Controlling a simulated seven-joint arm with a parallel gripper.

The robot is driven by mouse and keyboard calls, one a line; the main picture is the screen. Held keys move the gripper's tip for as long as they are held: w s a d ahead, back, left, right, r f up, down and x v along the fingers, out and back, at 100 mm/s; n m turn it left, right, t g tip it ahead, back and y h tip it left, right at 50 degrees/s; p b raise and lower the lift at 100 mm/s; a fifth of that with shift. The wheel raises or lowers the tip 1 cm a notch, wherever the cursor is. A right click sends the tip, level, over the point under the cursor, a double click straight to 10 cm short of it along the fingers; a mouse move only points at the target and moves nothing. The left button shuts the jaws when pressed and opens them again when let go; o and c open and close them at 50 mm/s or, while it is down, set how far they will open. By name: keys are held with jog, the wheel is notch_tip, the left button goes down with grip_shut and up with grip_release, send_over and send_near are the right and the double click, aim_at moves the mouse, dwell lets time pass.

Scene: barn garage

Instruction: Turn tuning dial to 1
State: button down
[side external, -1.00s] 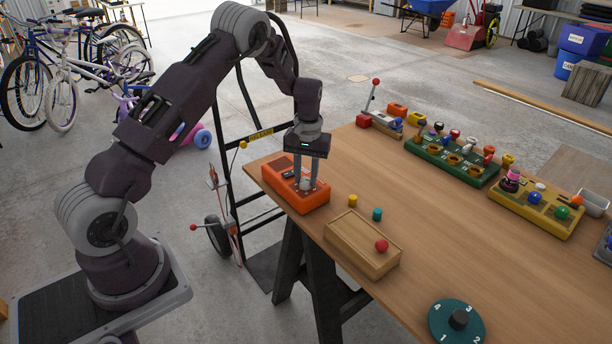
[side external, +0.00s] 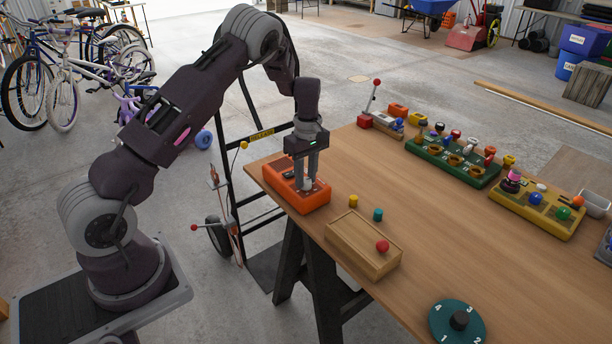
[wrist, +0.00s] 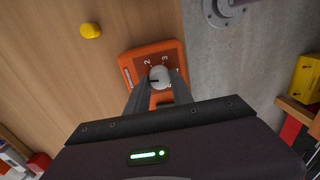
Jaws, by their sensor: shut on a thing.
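An orange box (side external: 312,202) sits at the table's left end, and it also shows in the wrist view (wrist: 172,49). On its top is a round pale grey dial knob (wrist: 159,75) with a short dark pointer mark on its left side. Printed numbers stand around the knob; a 2 and a 3 are legible, and I cannot make out the 1. My gripper (side external: 307,184) points straight down over the box, shut on the knob with a finger on either side. The fingers (wrist: 160,88) and palm hide the near part of the box.
A wooden box with a red ball (side external: 382,246) and yellow and teal pegs stand close by. A teal disc (side external: 441,326) with a black knob and numbers lies at the front. Green (side external: 450,165) and yellow (side external: 530,212) boards stand farther right. The middle tabletop is clear.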

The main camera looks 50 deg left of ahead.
aim_at(306, 179)
jog(key=shift+n, duration=1.1)
jog(key=c, duration=1.1)
grip_release()
jog(key=shift+r, duration=0.15)
notch_tip(306, 179, up, 6)
jog(key=shift+w+r, duration=0.1)
jog(key=shift+w, duration=0.05)
jog(key=shift+r, duration=0.35)
